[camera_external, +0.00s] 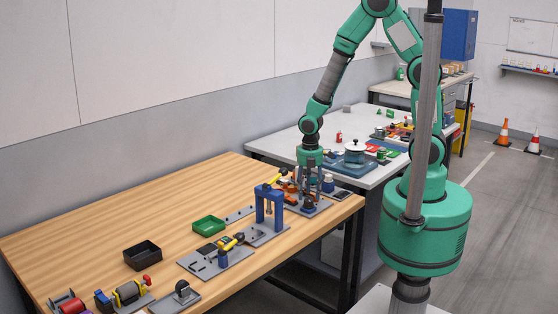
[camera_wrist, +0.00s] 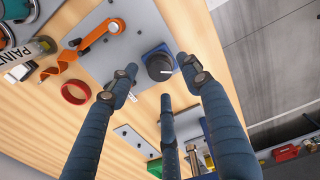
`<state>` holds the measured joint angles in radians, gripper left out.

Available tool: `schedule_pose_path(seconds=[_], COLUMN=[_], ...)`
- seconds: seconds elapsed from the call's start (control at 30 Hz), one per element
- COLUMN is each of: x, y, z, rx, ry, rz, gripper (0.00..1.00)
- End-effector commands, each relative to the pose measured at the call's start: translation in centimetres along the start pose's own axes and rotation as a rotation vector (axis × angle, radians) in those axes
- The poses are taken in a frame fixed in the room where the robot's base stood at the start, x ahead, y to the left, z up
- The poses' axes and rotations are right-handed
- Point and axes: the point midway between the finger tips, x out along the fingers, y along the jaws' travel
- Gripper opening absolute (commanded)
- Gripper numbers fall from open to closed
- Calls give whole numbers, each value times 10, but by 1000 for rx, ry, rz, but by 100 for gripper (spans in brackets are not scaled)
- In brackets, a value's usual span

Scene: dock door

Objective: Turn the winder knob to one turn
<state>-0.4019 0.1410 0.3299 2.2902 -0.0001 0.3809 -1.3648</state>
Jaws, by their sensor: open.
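A black round knob (camera_wrist: 160,66) with a white pointer line stands on a blue base on a grey plate (camera_wrist: 110,62) in the wrist view; it looks like the winder knob. The white line points roughly to the right in the picture. My gripper (camera_wrist: 158,77) is open, with its blue-grey fingers spread around the knob and empty. Gaps show between the fingertips and the knob; I cannot tell whether any finger touches it. In the external view my gripper (camera_external: 310,185) points down over the far right end of the wooden table (camera_external: 130,215), and its fingers make the knob hard to pick out.
A blue press frame (camera_external: 268,208) stands near the gripper. A white table (camera_external: 285,140) with several items is behind.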

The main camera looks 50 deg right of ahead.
Motion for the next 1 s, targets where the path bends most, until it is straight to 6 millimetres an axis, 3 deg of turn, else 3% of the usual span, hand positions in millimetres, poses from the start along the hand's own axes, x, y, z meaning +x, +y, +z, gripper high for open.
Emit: schedule_pose_path(seconds=[0.1,0.3,0.7,0.93,1.0], x=[15,28,30,30,30], y=[-1,0,0,0,0], z=[0,0,0,0,0], rx=[0,0,0,0,0], ry=[0,0,0,0,0], rz=[-2,-1,0,0,0], gripper=[48,48,48,3,3])
